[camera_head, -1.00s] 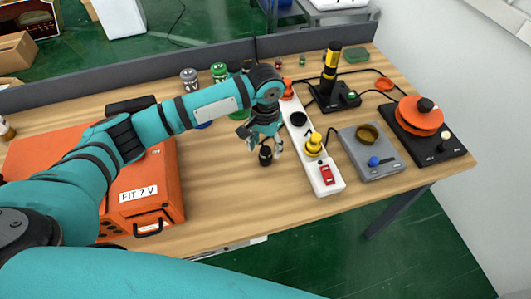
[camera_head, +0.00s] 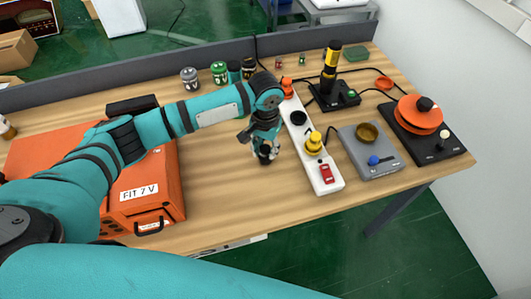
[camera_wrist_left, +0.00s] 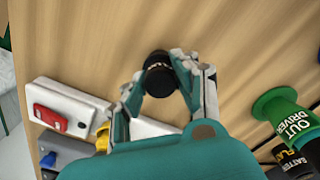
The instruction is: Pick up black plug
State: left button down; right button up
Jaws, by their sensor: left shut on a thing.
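The black plug (camera_wrist_left: 158,76) is a small dark cylinder. In the left wrist view it sits between the two fingers of my left gripper (camera_wrist_left: 160,82), which is shut on it. In the head view my left gripper (camera_head: 265,155) is low over the wooden table, left of the white power strip, and its fingers mostly hide the plug. I cannot tell whether the plug touches the table. My right gripper does not show in either view.
The white power strip (camera_head: 325,177) with a yellow plug (camera_head: 314,142) and a red switch stands just right of my gripper. A grey device (camera_head: 372,152) is further right. An orange case (camera_head: 155,180) lies left. Bare table lies in front.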

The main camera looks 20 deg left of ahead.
aim_at(266, 148)
pick_arm(q)
jog(key=shift+r, duration=0.55)
notch_tip(266, 148, up, 2)
jog(key=shift+r+b, duration=0.1)
jog(key=shift+b, duration=0.5)
jog(key=s+d+r+b, duration=0.1)
jog(key=s+d+b, duration=0.1)
jog(key=s+d, duration=0.7)
jog(key=s, duration=0.4)
jog(key=shift+r, duration=0.35)
jog(key=shift+d, duration=0.1)
jog(key=c, duration=1.5)
grip_release()
grip_shut()
